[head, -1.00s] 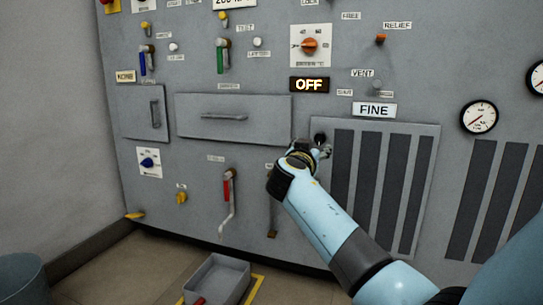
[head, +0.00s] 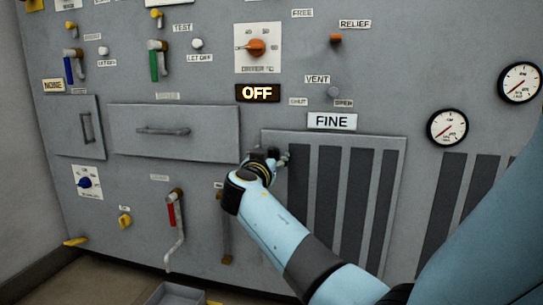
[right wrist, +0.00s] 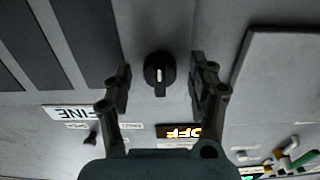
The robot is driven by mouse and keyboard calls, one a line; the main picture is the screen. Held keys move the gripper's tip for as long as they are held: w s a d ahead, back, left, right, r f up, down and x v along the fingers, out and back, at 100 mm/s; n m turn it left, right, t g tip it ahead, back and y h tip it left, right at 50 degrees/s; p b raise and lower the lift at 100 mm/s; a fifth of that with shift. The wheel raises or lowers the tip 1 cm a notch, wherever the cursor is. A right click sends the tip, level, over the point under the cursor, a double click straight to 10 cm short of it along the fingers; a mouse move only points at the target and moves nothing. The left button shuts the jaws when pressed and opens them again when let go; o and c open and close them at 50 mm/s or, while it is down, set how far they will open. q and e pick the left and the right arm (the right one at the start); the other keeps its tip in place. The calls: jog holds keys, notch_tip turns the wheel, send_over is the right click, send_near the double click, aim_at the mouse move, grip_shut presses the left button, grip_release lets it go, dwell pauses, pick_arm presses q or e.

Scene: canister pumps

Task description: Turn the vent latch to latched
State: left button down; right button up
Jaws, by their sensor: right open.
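The vent latch is a black round knob with a pale pointer mark (right wrist: 159,73), seen in the right wrist view at the corner of the slotted vent panel (head: 322,268). The mark lies along the picture's vertical. My right gripper (right wrist: 161,88) is open, with one finger on each side of the knob and visible gaps to both. In the head view my right gripper (head: 282,158) is at the panel's upper left corner and hides the knob. Whether the fingers reach its depth is unclear. My left gripper is not in view.
A lit OFF sign (head: 257,93) and a FINE plate (head: 332,121) sit above the panel. A drawer front (head: 200,118) is to its left. A red-handled lever (head: 172,212) hangs at lower left. A grey tray (head: 172,294) is on the floor.

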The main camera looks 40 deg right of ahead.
jog(key=c, duration=1.1)
jog(key=shift+c, duration=0.2)
